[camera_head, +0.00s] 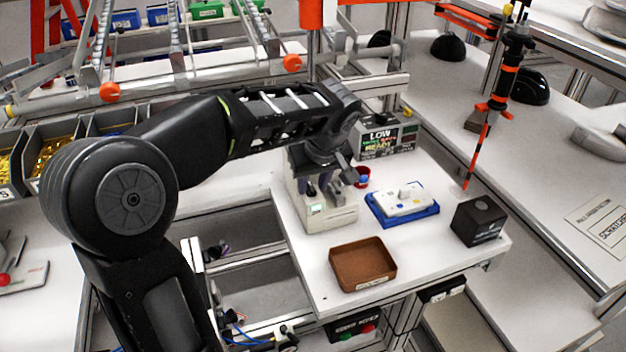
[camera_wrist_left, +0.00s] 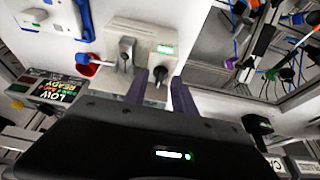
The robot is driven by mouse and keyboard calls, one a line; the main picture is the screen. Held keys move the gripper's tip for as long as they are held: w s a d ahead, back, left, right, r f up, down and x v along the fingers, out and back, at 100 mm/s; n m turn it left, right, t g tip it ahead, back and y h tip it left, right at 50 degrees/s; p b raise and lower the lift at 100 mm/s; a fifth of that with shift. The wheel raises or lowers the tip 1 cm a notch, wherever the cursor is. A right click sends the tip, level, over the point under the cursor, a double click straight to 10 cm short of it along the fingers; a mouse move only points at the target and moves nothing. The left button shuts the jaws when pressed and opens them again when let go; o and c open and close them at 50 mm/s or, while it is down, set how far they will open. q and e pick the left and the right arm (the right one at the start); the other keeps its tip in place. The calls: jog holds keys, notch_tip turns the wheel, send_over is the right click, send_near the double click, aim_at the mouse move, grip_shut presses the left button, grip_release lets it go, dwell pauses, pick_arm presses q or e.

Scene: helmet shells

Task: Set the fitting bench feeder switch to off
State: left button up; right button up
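The feeder (camera_head: 328,215) is a pale box on the white bench, with a small green display; it also shows in the left wrist view (camera_wrist_left: 133,38). In the wrist view a dark knob (camera_wrist_left: 160,74), which looks like the switch, sits on its face below the display. My left gripper (camera_head: 322,190) is over the feeder. In the wrist view its two fingers (camera_wrist_left: 159,82) are apart, with the knob between their tips; I cannot tell whether they touch it. The knob's setting is not readable. My right gripper is not in view.
A sign reading LOW and READY (camera_head: 388,140) stands behind the feeder. A red cup (camera_head: 362,178), a blue tray (camera_head: 410,218) with a white part, a black box (camera_head: 480,222) and an empty brown tray (camera_head: 347,284) are on the bench. An orange-black tool (camera_head: 485,130) hangs at right.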

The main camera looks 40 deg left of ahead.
pick_arm(q)
jog(key=shift+c, duration=0.4)
grip_shut()
